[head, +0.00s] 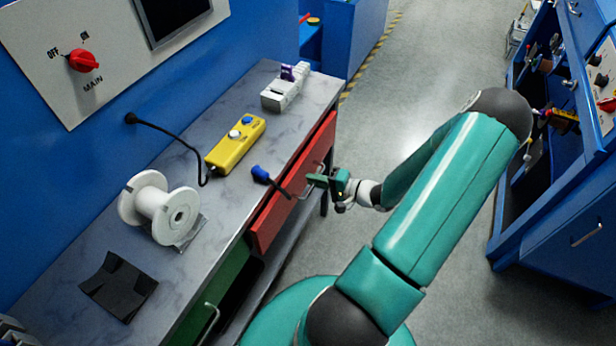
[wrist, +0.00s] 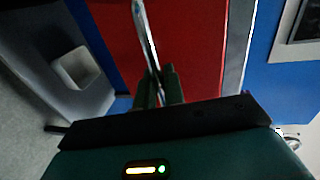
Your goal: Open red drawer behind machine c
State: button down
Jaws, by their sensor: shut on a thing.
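The red drawer (head: 272,222) sits under the grey marbled worktop, with its long front facing my arm. It stands at or near the worktop's edge; I cannot tell whether it is slightly out. My gripper (head: 316,181) is at the drawer's front, shut on its metal handle. In the wrist view, the handle (wrist: 146,35) runs between the two fingers of my gripper (wrist: 160,88), with the red drawer front (wrist: 195,50) behind it. The fingers hide part of the handle.
On the worktop (head: 225,195) are a white spool (head: 160,208), a yellow button box (head: 236,143), a white device (head: 286,88) and a black piece (head: 119,284). A green drawer (head: 222,282) is beside the red one. Grey floor (head: 400,75) is open towards a blue cabinet (head: 545,235).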

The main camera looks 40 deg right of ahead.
jog(key=f+v, duration=0.3)
jog(key=v, duration=1.1)
jog(key=shift+s, duration=0.5)
jog(key=shift+d, duration=0.15)
jog(key=c, duration=1.6)
grip_release()
jog(key=shift+c, duration=0.2)
jog(key=v, duration=1.3)
jog(key=shift+s, duration=0.35)
jog(key=shift+r, duration=0.1)
